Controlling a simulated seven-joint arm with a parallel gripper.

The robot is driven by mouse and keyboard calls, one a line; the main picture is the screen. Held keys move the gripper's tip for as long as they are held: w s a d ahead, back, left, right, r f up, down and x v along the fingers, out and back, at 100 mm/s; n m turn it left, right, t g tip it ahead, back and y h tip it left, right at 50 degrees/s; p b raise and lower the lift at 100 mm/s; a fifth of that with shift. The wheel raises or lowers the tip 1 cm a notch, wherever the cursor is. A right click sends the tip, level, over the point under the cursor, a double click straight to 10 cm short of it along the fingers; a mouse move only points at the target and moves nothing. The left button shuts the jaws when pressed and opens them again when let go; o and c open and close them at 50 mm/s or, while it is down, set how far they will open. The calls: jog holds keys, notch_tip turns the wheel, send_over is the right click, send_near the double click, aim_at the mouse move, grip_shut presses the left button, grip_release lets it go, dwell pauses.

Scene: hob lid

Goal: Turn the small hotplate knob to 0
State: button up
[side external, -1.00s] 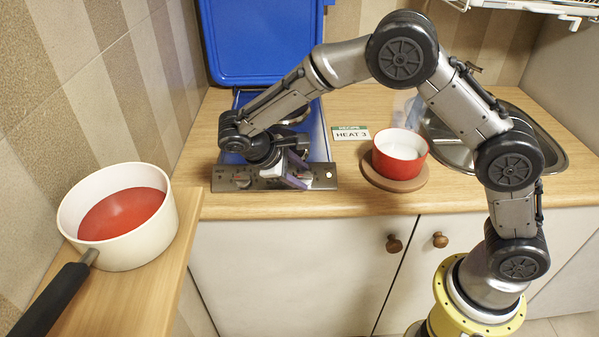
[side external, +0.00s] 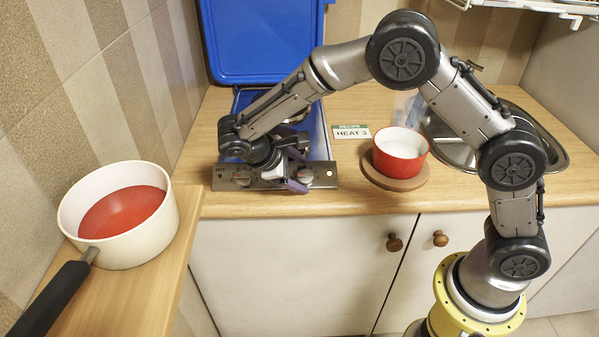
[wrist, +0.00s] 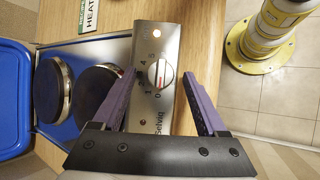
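A steel control panel (side external: 222,178) runs along the front of the hob and carries a left knob (side external: 242,179) and a right knob (side external: 305,177). The wrist view shows the right knob (wrist: 160,74) close up, with printed numbers beside it. Its bar lies nearly upright in that picture, in line with the 0 mark; I cannot tell which end is the pointer. I cannot tell which hotplate each knob serves. My gripper (wrist: 163,76) is open, its purple fingers on either side of the right knob with gaps. In the side view my gripper (side external: 297,170) is at this knob.
Two hotplates (wrist: 98,92) sit on the blue hob behind the panel; the blue lid (side external: 262,40) stands raised. A red pot (side external: 400,150) on a round board, a HEAT 3 card (side external: 351,132) and a sink stand right. A white saucepan (side external: 125,230) is at the left.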

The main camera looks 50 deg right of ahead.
jog(key=v, duration=1.3)
jog(key=shift+a+r, duration=0.25)
jog(key=shift+r, duration=0.05)
